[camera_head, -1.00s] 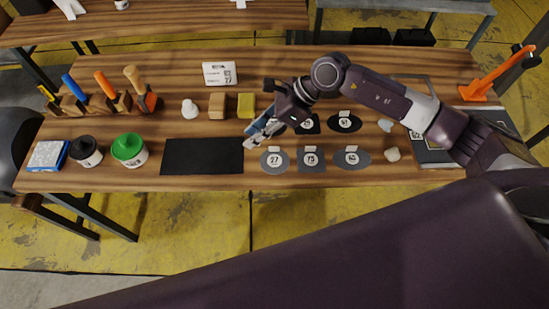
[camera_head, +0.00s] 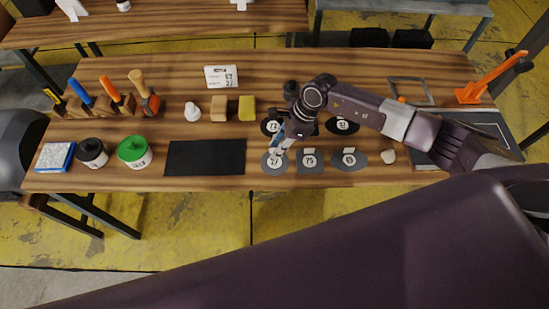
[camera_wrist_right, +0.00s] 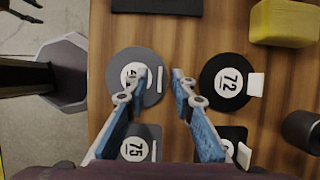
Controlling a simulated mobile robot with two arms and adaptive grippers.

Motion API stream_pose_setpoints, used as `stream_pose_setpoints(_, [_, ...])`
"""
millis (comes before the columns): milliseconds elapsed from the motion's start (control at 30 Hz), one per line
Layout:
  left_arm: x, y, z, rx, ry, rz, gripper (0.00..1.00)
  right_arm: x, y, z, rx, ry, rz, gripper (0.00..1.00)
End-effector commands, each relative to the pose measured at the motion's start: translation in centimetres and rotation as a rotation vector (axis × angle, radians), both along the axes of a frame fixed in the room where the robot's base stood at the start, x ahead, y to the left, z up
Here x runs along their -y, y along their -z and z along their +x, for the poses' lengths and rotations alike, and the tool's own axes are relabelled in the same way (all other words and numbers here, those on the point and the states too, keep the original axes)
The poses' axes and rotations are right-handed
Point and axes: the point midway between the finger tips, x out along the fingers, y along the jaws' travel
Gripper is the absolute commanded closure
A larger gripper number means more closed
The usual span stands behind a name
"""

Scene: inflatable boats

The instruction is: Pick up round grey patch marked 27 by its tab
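The round grey patch marked 27 (camera_head: 272,165) lies flat on the wooden table, at the left of the front row of patches. In the right wrist view the same grey patch (camera_wrist_right: 128,62) is partly covered by one finger, and its white tab (camera_wrist_right: 160,80) shows between the fingertips. My right gripper (camera_head: 279,147) points down at the tab side of this patch. It is open and empty in the wrist view (camera_wrist_right: 159,73), with one fingertip over the patch and the other over bare wood. Height above the tab is hard to tell. My left gripper is not visible.
A round black patch 72 (camera_wrist_right: 228,82) lies beside the right finger. A grey patch 75 (camera_head: 310,160) and another grey patch (camera_head: 349,159) continue the front row. A black mat (camera_head: 205,157) lies left. A yellow block (camera_head: 247,107) stands behind.

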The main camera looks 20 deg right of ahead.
Motion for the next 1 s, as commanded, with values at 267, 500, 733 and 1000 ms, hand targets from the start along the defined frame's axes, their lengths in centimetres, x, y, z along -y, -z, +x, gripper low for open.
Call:
stream_pose_setpoints(267, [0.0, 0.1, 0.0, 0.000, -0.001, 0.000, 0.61, 0.0, 0.0, 0.0, 0.000, 0.001, 0.000, 0.91])
stream_pose_setpoints(500, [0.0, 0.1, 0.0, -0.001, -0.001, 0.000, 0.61, 0.0, 0.0, 0.0, 0.000, 0.001, 0.000, 1.00])
stream_pose_setpoints(733, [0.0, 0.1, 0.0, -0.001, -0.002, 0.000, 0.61, 0.0, -0.1, 0.0, 0.000, 0.001, 0.001, 1.00])
stream_pose_setpoints(1000, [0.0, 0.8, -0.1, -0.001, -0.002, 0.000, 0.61, 0.0, -2.5, 0.1, 0.004, -0.001, 0.002, 1.00])
